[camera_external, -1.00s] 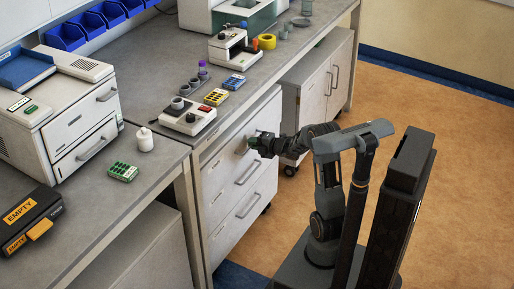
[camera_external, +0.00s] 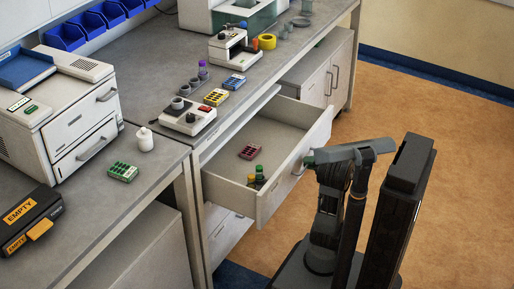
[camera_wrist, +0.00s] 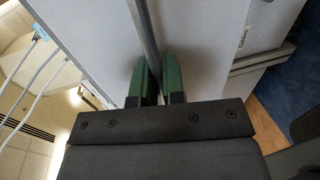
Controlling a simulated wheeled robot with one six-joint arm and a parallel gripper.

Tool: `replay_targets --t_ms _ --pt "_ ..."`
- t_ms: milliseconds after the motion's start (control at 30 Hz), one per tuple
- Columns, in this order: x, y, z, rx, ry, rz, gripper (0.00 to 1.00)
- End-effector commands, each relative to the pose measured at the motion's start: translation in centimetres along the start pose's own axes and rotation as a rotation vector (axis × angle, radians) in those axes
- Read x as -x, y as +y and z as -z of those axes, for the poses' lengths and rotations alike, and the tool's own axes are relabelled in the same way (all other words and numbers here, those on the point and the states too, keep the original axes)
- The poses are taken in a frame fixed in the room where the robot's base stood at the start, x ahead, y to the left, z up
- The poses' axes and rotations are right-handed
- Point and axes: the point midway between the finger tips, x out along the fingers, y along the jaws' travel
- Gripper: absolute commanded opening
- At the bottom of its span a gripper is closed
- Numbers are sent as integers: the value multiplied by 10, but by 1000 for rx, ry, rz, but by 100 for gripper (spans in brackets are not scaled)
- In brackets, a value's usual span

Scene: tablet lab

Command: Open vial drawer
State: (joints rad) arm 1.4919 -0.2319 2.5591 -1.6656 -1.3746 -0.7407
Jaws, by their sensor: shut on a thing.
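The vial drawer (camera_external: 278,187) is the top drawer of the white cabinet under the bench, and it stands pulled well out. Inside it are a dark red rack (camera_external: 250,151) and several small dark vials (camera_external: 257,179) with green and yellow parts near the front left. My gripper (camera_wrist: 157,85) is shut on the drawer's grey bar handle (camera_wrist: 146,35), its green fingers on either side of the bar. In the external view the handle (camera_external: 300,166) shows at the drawer front, with my gripper mostly hidden behind my arm.
A lower drawer (camera_external: 228,235) is shut beneath. The bench above holds a white device (camera_external: 188,119), a yellow box (camera_external: 216,97) and a blue box (camera_external: 234,82). Open orange floor (camera_external: 430,120) lies to the right.

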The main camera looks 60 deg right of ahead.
Motion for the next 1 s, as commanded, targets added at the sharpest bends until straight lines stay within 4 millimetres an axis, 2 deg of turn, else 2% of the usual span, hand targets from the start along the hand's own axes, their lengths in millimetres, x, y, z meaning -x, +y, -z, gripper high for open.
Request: replay_targets --t_ms 33,200,400,933,967,1000 --pt "11 -5 -1 -2 -8 3 0" --pt "37 -8 -1 -4 -4 3 0" --pt "54 -11 0 -2 0 3 0" --pt "60 -13 0 0 1 3 0" --pt "60 -13 0 0 1 3 13" --pt "60 -13 0 0 1 2 17"
